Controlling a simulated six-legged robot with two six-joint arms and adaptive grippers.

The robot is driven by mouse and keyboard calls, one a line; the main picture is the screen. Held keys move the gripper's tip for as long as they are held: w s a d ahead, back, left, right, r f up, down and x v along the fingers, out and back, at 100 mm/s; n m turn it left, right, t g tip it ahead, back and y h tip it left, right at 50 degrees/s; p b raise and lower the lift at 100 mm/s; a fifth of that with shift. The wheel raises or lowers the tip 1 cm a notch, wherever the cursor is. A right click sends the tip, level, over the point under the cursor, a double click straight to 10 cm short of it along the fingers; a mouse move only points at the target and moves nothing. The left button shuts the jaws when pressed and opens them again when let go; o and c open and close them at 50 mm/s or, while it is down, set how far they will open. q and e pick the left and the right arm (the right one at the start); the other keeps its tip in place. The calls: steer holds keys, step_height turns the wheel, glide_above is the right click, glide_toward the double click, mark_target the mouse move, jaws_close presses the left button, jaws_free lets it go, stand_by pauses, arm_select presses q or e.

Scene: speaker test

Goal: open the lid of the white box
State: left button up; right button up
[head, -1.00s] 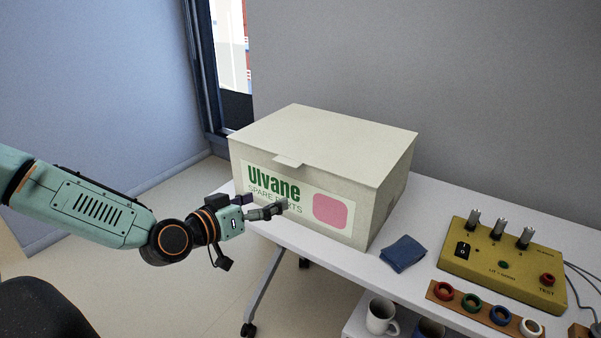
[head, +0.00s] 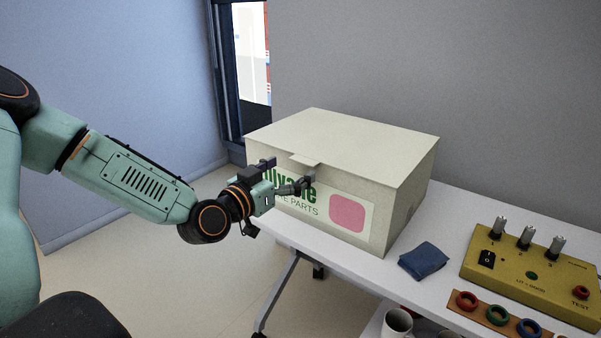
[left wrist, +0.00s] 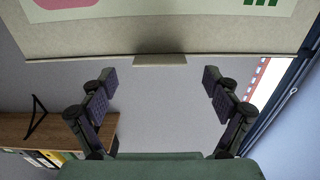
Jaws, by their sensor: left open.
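The white box (head: 385,238) stands on the table with its lid (head: 345,138) shut flat. Its front has green lettering and a pink square. A small tab (head: 304,160) sticks out from the lid's front edge. My left gripper (head: 290,171) is open and empty in front of the box, close to the tab and slightly below it in the head view. In the left wrist view the box is upside down, and the tab (left wrist: 160,59) lies centred between the two spread fingers (left wrist: 160,82). I cannot tell whether a finger touches the box. My right gripper is out of view.
A folded blue cloth (head: 423,261) lies right of the box on the white table (head: 455,212). A yellow control panel (head: 535,277) with knobs and several coloured rings (head: 497,315) are farther right. A white mug (head: 397,323) stands below. A shelf (left wrist: 40,128) shows in the wrist view.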

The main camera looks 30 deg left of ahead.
mark_target(301, 163)
arm_select(q)
steer(key=w+b, duration=0.2)
steer(key=w, duration=0.1)
steer(key=shift+w+d+f, duration=0.1)
steer(key=shift+d, duration=0.05)
steer(key=shift+w, duration=0.1)
steer(key=shift+w, duration=0.1)
steer(key=shift+c, duration=0.4)
